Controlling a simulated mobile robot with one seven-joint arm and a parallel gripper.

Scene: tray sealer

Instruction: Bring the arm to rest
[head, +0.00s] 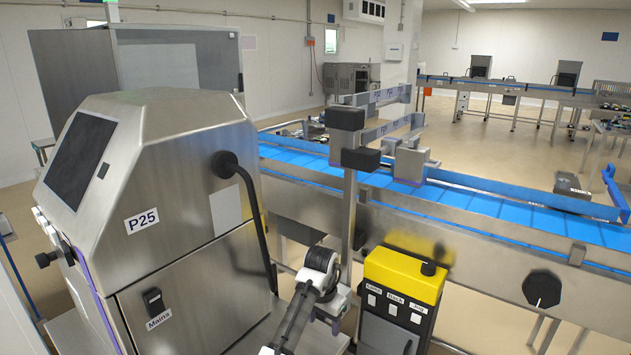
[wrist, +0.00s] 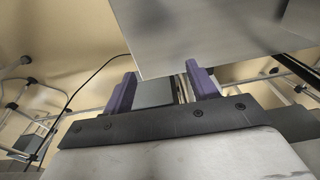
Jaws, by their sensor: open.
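My arm (head: 322,268) shows at the bottom centre of the head view, white with black joints, bent low between the steel P25 machine (head: 185,180) and a yellow-topped control box (head: 404,275). My gripper (wrist: 161,74) shows in the wrist view with its two purple fingers spread apart. No held object shows between them. A pale grey panel (wrist: 205,35) lies just beyond the fingertips in that view; whether they touch it I cannot tell. The gripper is hard to make out in the head view.
A blue conveyor (head: 470,206) with steel sides runs across behind the arm. A grey upright post (head: 349,215) stands close behind the arm. A black cable (wrist: 85,85) and pale frame legs show in the wrist view. Open floor lies beyond the conveyor.

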